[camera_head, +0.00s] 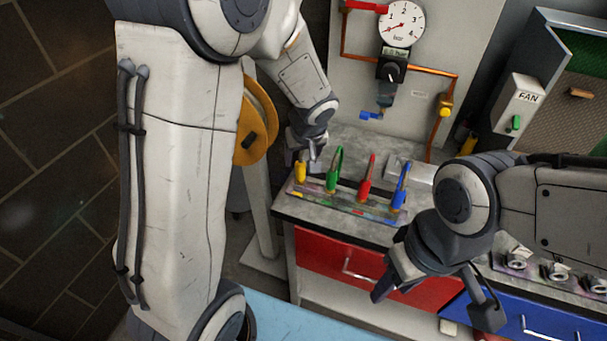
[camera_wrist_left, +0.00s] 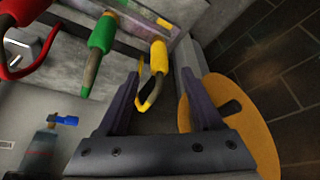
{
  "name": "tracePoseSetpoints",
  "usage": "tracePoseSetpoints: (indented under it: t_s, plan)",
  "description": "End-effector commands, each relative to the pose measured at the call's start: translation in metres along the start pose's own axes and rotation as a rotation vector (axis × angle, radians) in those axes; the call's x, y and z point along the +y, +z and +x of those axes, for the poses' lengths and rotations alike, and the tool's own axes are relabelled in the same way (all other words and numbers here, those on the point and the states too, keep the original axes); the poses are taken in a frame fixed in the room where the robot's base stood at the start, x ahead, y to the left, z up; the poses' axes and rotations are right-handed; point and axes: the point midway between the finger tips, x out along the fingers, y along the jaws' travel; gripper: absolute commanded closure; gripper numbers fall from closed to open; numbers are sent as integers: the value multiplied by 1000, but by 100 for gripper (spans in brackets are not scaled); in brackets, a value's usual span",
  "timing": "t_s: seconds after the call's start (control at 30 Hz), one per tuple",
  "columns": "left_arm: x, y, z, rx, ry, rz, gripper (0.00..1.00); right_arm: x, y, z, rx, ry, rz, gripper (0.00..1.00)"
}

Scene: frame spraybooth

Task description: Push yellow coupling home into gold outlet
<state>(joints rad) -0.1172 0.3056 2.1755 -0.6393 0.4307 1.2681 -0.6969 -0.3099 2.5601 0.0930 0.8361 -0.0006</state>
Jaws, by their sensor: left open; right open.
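The yellow coupling (camera_head: 300,172) stands at the left end of a row of coloured couplings on the grey bench top. In the left wrist view the yellow coupling (camera_wrist_left: 158,56) shows just beyond my open fingers, with a thin yellow loop below it reaching between them. My left gripper (camera_head: 310,148) is behind the coupling in the head view; its open fingers also show in the left wrist view (camera_wrist_left: 160,76). I see no contact with the coupling. A gold fitting (camera_head: 446,107) sits on the copper pipe; I cannot tell whether it is the gold outlet. My right gripper (camera_head: 434,298) is open and empty in front of the bench.
Green (camera_head: 332,176), red (camera_head: 366,184) and blue (camera_head: 400,194) couplings stand right of the yellow one. The green one is close in the left wrist view (camera_wrist_left: 103,35). An orange reel (camera_head: 256,120) stands left of the bench. A gauge panel (camera_head: 350,90) rises behind.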

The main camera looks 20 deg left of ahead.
Motion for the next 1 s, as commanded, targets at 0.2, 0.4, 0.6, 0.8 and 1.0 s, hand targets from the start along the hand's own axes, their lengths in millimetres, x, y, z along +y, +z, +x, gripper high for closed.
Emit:
tracePoseSetpoints:
  t_s: [0.2,0.4,0.6,0.8,1.0]
  plan:
    - [0,2,35,-3,-2,-1,33,0,0,3,0,0,0,52]
    - [1,1,49,-3,0,1,33,0,0,3,0,0,0,52]
    - [1,2,79,-5,-2,3,33,0,0,3,0,0,0,52]
    - [2,1,95,-3,0,1,33,0,0,6,0,0,0,52]
    - [2,1,95,-2,1,1,33,0,0,6,0,0,0,52]
